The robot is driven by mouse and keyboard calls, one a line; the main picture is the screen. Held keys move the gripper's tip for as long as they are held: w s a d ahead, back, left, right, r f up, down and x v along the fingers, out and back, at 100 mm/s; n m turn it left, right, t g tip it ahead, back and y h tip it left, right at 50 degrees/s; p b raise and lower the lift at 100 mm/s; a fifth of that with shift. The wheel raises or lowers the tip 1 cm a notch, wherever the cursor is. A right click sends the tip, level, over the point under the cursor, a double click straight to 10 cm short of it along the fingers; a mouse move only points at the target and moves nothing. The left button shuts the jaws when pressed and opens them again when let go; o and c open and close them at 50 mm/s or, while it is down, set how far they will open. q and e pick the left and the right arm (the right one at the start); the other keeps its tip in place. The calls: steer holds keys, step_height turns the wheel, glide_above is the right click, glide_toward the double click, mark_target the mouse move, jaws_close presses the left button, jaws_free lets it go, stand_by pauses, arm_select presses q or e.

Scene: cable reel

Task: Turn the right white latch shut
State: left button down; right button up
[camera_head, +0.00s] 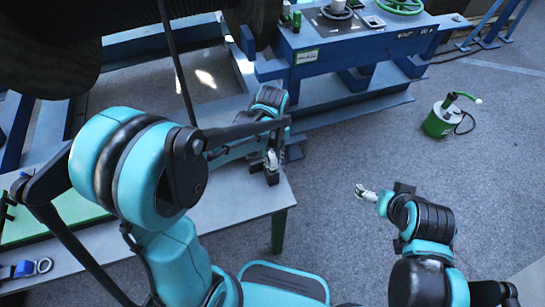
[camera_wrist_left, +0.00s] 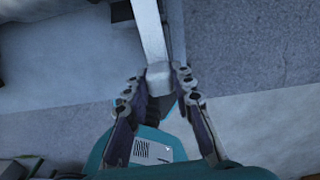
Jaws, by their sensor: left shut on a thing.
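The white latch (camera_wrist_left: 151,30) shows in the left wrist view as a pale bar coming down from the top edge. Its lower end lies between the fingertips of my left gripper (camera_wrist_left: 158,80), which is shut on it. In the head view my left gripper (camera_head: 272,162) is by the right end of the grey bench, where the arm and fingers hide most of the latch. My right gripper (camera_head: 366,193) hangs over the open floor, apart from the latch; it is too small to tell whether its fingers are open or shut.
The grey bench (camera_head: 240,190) has a green leg at its right corner. A blue machine (camera_head: 345,45) with a green handwheel (camera_head: 400,5) stands behind. A green and white canister (camera_head: 443,118) stands on the floor at right. A large dark reel (camera_head: 45,50) fills the upper left.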

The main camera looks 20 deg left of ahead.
arm_select(q)
steer(key=shift+m, duration=0.4)
steer(key=c, duration=1.3)
jaws_free()
step_height(320, 180, up, 12)
